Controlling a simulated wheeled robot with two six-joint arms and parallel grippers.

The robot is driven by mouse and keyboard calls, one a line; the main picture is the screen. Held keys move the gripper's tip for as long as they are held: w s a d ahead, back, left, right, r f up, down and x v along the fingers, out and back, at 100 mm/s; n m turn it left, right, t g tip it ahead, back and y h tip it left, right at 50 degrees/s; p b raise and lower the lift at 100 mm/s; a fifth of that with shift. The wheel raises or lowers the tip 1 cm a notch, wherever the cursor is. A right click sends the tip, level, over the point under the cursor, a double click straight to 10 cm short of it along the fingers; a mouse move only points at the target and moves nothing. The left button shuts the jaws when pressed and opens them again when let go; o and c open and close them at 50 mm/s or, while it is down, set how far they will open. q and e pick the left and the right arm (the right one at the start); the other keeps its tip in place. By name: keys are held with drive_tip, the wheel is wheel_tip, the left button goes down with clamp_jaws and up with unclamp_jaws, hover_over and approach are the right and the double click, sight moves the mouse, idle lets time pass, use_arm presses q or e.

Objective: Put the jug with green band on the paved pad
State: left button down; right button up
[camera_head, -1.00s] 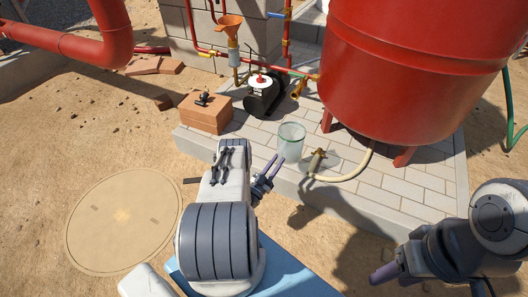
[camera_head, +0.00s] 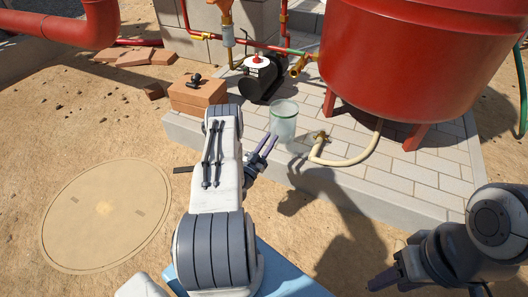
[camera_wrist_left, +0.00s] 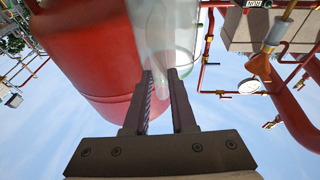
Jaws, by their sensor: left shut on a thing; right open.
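The clear glass jug (camera_head: 283,124), with a greenish tint near its rim, is upright at the left part of the paved pad (camera_head: 415,180). I cannot tell whether its base touches the paving. My left gripper (camera_head: 268,146) is shut on the jug, coming from its near left side. My right gripper (camera_head: 380,280) is open and empty at the lower right, away from the pad.
A large red tank (camera_head: 400,60) stands on legs over the pad. A cream hose (camera_head: 350,158) with a brass end lies right of the jug. A black pump (camera_head: 262,82) stands behind, and bricks (camera_head: 198,97) are stacked left. Bare paving lies right of the hose.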

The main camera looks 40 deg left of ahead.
use_arm(q)
drive_tip(key=w+a+f+b, duration=0.1)
drive_tip(key=a+f+b, duration=0.1)
drive_tip(key=f+b, duration=0.1)
drive_tip(key=w+a+f+b, duration=0.2)
drive_tip(key=b, duration=0.2)
drive_tip(key=w+a+f+b, duration=0.1)
drive_tip(key=a+f+b, duration=0.1)
drive_tip(key=f+b, duration=0.1)
drive_tip(key=shift+w+a+f+b, duration=0.2)
drive_tip(key=shift+f+b, duration=0.15)
drive_tip(key=shift+r, duration=0.1)
use_arm(e)
wheel_tip(320, 180, down, 12)
drive_tip(key=shift+r, duration=0.1)
use_arm(q)
drive_tip(key=c, duration=0.7)
unclamp_jaws()
drive_tip(key=shift+c, duration=0.2)
